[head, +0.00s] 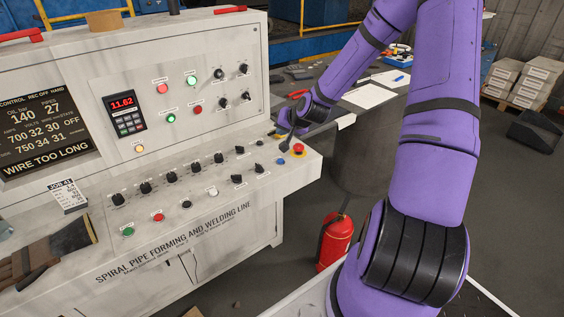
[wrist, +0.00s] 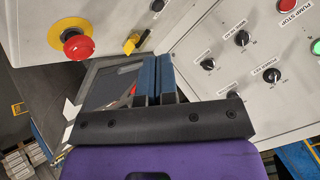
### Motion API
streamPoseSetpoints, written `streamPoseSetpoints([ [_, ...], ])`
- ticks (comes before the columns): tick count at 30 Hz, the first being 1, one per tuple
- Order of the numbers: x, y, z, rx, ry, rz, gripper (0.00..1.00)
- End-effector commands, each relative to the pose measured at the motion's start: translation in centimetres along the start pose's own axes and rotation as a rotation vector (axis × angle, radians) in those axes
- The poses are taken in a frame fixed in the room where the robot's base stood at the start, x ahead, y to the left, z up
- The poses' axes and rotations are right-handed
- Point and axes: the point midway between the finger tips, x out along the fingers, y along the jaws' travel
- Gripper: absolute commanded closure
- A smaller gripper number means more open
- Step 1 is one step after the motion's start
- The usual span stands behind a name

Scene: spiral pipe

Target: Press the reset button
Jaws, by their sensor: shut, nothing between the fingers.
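The control desk (head: 200,165) carries many small buttons and knobs, and their labels are too small in the head view to tell which one is the reset button. A blue button (head: 281,161) sits near the desk's right end, beside a red mushroom button on a yellow ring (head: 298,149). My gripper (head: 285,146) is over the right end of the desk, close to the mushroom button. In the wrist view my gripper's blue-padded fingers (wrist: 158,72) are together and empty. The red mushroom button (wrist: 77,45) is left of them there.
A yellow part (wrist: 131,43) stands on the panel near the fingers. The upright panel behind the desk has knobs, lit buttons and a red digit display (head: 122,104). A fire extinguisher (head: 336,240) stands on the floor right of the desk. A table with papers (head: 369,95) is behind.

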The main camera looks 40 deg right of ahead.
Motion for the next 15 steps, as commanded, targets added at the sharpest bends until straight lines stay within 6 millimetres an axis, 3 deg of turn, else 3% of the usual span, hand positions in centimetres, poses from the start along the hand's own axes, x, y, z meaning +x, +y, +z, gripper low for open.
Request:
streamPoseSetpoints([
  [15,0.51,0.39,0.34,0.003,0.000,-0.001,1.00],
])
